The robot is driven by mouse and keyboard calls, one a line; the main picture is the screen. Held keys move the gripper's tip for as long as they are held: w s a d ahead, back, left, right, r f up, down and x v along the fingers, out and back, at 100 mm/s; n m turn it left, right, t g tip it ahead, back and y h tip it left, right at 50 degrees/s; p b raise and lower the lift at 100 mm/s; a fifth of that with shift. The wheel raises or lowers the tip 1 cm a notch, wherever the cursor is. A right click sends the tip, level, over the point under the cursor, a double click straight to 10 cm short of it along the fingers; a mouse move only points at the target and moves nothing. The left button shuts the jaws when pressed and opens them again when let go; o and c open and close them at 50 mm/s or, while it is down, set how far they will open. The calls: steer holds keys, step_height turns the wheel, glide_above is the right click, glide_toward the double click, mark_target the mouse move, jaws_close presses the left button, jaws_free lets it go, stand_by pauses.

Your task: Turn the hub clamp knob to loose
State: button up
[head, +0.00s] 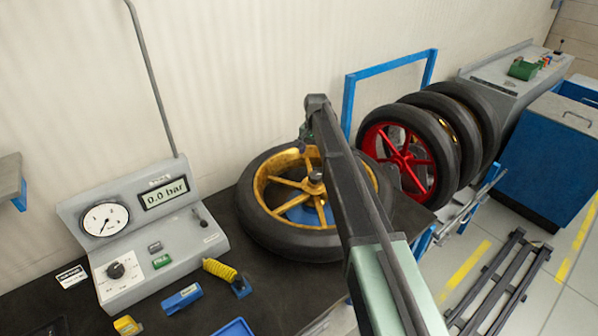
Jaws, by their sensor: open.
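A wheel with gold spokes and a black tyre (262,226) lies flat on the dark bench. A small dark knob (316,176) with a grey collar stands at its hub, which I take to be the hub clamp knob. Its setting cannot be read from here. My arm reaches up from the lower right and passes just right of the knob, covering part of the wheel. Only a small dark piece shows beside the arm's far end, above the wheel. I cannot make out the fingers of my gripper.
A gauge console (213,238) reading 0.0 bar stands left of the wheel. A yellow coiled hose (219,269) and a blue block (181,298) lie in front. Upright wheels, one with a red rim (423,172), stand right. A blue cabinet (545,160) stands beyond.

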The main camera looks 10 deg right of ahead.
mark_target(315, 175)
steer(key=f+b, duration=0.3)
steer(key=s+f+b, duration=0.1)
steer(key=f+b, duration=0.7)
steer(key=shift+s+d, duration=0.2)
steer(key=shift+r, duration=0.1)
steer(key=shift+r, duration=0.1)
steer(key=shift+c, duration=0.5)
steer(key=c, duration=0.8)
